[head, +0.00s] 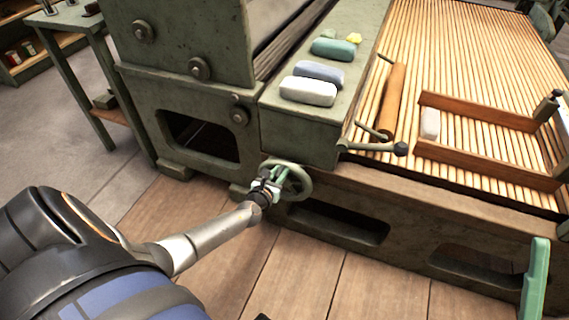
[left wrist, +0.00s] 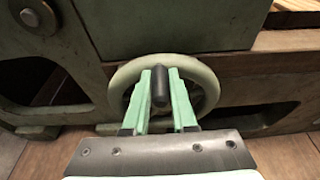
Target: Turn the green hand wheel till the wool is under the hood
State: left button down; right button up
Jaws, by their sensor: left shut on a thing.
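The green hand wheel (head: 303,178) sits on the machine's near side, below the green ledge. It also shows in the left wrist view (left wrist: 205,80). My left gripper (head: 268,187) is shut on the wheel's dark handle (left wrist: 160,85), with a green finger on each side of it. A small white piece (head: 430,123), possibly the wool, lies on the slatted apron (head: 455,50) inside a wooden frame. I cannot tell which part is the hood; a tall green housing (head: 185,40) stands left of the apron. A green finger-like piece at the right edge seems to be my right gripper (head: 536,280), only partly seen.
A wooden roller (head: 394,100) and a black-knobbed lever (head: 400,149) are above the wheel. The plank floor (head: 330,285) in front is clear.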

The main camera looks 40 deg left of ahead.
aim_at(304, 180)
pick_arm(q)
jog(key=shift+w+d+f, duration=0.15)
jog(key=shift+d, duration=0.45)
jog(key=shift+w+d+f, duration=0.15)
jog(key=shift+d, duration=0.5)
jog(key=shift+w+d+f, duration=0.15)
jog(key=shift+d, duration=0.45)
jog(key=shift+w+d+f+b, duration=0.15)
jog(key=shift+d+f+b, duration=0.3)
jog(key=shift+d+b, duration=0.1)
jog(key=shift+w+d+f+b, duration=0.15)
jog(key=shift+d+f+b, duration=0.3)
jog(key=shift+d, duration=0.1)
jog(key=shift+d+f, duration=0.25)
jog(key=shift+d, duration=0.05)
jog(key=shift+d+r, duration=0.1)
jog(key=shift+w, duration=0.1)
